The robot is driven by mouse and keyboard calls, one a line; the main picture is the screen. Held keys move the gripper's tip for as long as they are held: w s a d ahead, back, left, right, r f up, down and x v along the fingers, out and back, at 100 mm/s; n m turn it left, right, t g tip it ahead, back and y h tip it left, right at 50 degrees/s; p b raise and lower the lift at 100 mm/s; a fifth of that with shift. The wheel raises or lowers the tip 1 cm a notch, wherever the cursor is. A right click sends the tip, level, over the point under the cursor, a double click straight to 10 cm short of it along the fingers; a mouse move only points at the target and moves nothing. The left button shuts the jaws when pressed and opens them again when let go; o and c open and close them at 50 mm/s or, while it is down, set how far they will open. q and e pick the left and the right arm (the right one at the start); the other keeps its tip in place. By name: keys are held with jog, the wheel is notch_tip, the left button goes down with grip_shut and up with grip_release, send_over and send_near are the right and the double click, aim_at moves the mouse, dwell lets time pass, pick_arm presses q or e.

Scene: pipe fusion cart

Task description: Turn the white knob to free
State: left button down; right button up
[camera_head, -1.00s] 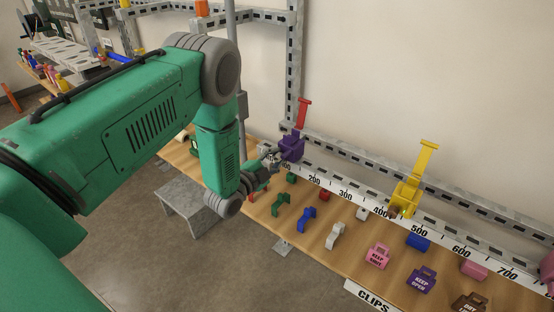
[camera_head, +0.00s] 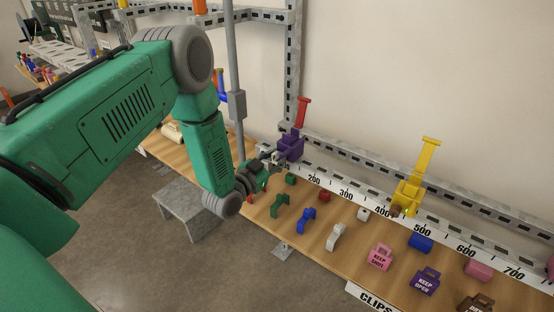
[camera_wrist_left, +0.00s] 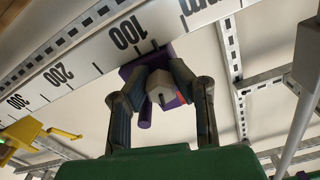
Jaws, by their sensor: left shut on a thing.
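The white knob (camera_wrist_left: 160,88) is a pale, faceted piece on the front of a purple clamp block (camera_wrist_left: 145,72). It sits between the fingertips of my left gripper (camera_wrist_left: 162,90), which is shut on it. In the head view the purple block (camera_head: 291,145) has a red upright handle (camera_head: 302,112) and stands at the low end of the ruler strip. My left gripper (camera_head: 269,160) reaches it there from the left. In this view the knob is mostly hidden by the fingers. My right gripper is not in view.
The white ruler strip (camera_head: 347,193) runs along a slotted metal rail. A yellow clamp (camera_head: 407,196) stands further right on it. Coloured clips, such as the blue one (camera_head: 306,219), and padlock-shaped tags, such as the pink one (camera_head: 380,257), lie on the wooden bench in front.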

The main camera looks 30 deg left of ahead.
pick_arm(q)
jog(key=shift+s+f+n, duration=0.25)
jog(key=shift+f+n, duration=0.1)
jog(key=shift+n, duration=0.15)
jog(key=c, duration=1.3)
grip_release()
jog(key=shift+a, duration=0.1)
jog(key=shift+c, duration=0.2)
jog(key=shift+a+r, duration=0.1)
jog(key=shift+r, duration=0.05)
jog(key=shift+w, duration=0.1)
jog(key=shift+s, duration=0.4)
jog(key=s+a, duration=0.1)
jog(key=s, duration=1)
